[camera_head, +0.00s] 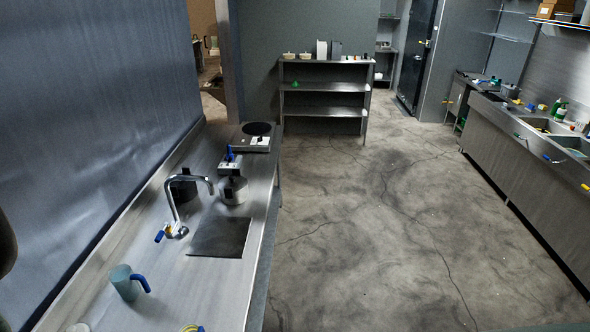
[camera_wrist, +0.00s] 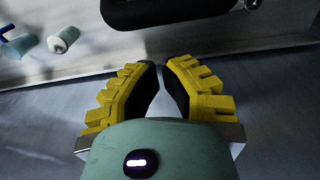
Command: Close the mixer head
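In the head view, a metal bowl-like vessel (camera_head: 234,191) stands on the left counter, behind the dark square panel. A small grey unit with a blue lever (camera_head: 229,160) is just behind it; I cannot tell for sure whether these belong to the mixer or whether its head is raised. My gripper (camera_wrist: 161,66) shows in the wrist view, its yellow fingers converging with a narrow gap and nothing visible between them. A black rounded object (camera_wrist: 165,10) lies beyond the fingertips, apart from them; its identity is unclear. My gripper is not visible in the head view.
The left counter (camera_head: 205,285) holds a curved faucet (camera_head: 172,208), a teal mug (camera_head: 122,283) and a hot plate (camera_head: 257,130). A metal shelf (camera_head: 325,87) stands at the back. A sink counter (camera_head: 520,140) lines the right. The floor between is clear.

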